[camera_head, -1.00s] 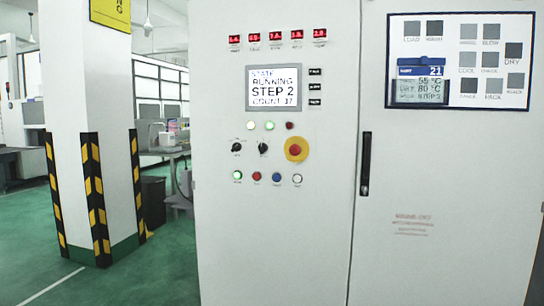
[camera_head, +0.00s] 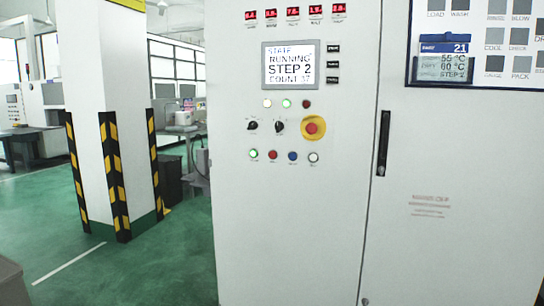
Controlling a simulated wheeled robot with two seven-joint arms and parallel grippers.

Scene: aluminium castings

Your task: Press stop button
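A white control cabinet (camera_head: 285,235) stands in front of me with its panel facing me. A large red mushroom button (camera_head: 312,128) on a yellow round plate sits at the right of the knob row. A small red button (camera_head: 273,155) is in the bottom row, between a lit green button (camera_head: 253,154) and a blue button (camera_head: 292,156). A white button (camera_head: 313,157) ends that row. The button labels are too small to read. The screen (camera_head: 290,65) shows RUNNING, STEP 2. Neither of my grippers shows.
Two black knobs (camera_head: 279,126) sit left of the mushroom button. A black door handle (camera_head: 383,143) is on the cabinet's right part. A pillar with black-yellow guards (camera_head: 116,175) stands at the left. Green floor (camera_head: 170,265) is open between it and the cabinet.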

